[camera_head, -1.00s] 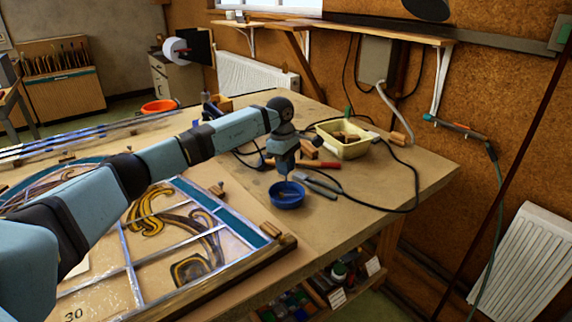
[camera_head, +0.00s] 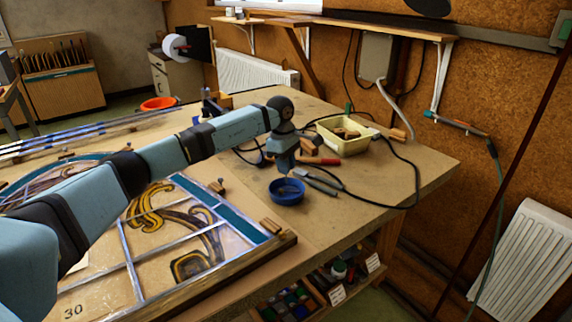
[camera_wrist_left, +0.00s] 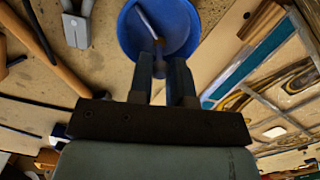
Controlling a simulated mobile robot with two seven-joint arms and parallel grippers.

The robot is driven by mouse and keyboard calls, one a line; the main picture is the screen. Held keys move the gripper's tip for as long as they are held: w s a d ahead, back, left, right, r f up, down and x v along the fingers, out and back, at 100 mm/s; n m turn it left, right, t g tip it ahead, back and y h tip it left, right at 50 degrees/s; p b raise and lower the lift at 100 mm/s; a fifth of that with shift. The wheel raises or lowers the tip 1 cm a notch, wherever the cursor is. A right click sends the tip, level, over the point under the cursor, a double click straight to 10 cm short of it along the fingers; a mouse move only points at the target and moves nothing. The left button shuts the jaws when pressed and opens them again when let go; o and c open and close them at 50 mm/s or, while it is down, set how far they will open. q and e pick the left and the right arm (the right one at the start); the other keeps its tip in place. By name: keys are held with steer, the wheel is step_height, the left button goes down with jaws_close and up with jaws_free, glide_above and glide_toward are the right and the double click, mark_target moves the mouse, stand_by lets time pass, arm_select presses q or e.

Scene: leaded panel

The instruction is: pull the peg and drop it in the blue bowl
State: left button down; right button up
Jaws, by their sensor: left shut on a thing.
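The blue bowl (camera_head: 287,192) stands on the bench to the right of the leaded panel (camera_head: 150,232). My left gripper (camera_head: 285,175) is directly over the bowl, pointing down. In the left wrist view its two fingers (camera_wrist_left: 160,68) are in front of the bowl (camera_wrist_left: 186,28) and are shut on a thin thing, taken to be the peg. My right gripper is not in view.
A cream tub (camera_head: 345,142) with wooden blocks stands behind the bowl, with a black cable around it. Pliers (camera_head: 320,182) lie close to the bowl's right. Small wooden blocks (camera_head: 270,226) sit along the panel's edge.

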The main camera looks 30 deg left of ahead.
arm_select(q)
steer(key=shift+f+b, duration=0.65)
steer(key=shift+f, duration=0.65)
stand_by(0.4)
steer(key=shift+f+b, duration=0.55)
steer(key=shift+f, duration=0.45)
stand_by(0.5)
steer(key=c, duration=1)
jaws_free()
